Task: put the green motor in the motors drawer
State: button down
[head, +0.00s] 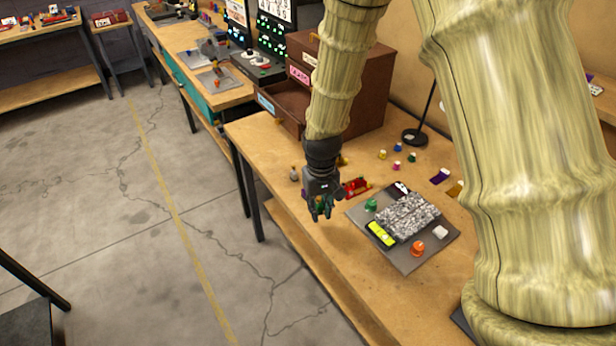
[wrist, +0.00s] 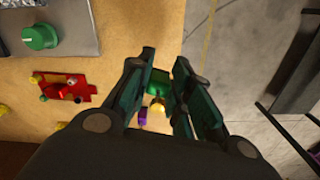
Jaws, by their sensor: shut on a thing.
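My gripper (head: 320,210) hangs over the front edge of the workbench, beside the grey board. In the wrist view, its dark teal fingers (wrist: 160,75) are shut on the green motor (wrist: 158,82). A yellow piece and a purple piece show just below the motor; I cannot tell whether they belong to it. In the head view the fingers mostly hide the motor. A brown drawer cabinet (head: 372,85) stands at the back of the bench. Its lower drawer (head: 284,100), with a light blue label, is pulled open. A pink-labelled drawer (head: 298,74) is above it. The label text is unreadable.
A red part (head: 356,187) lies beside my gripper. Small coloured pieces and a black lamp (head: 415,136) stand behind. Open floor lies left.

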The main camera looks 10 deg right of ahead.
aim_at(295, 110)
jog(key=u, duration=1.55)
jog(key=i, duration=2.3)
jog(key=z, duration=2.05)
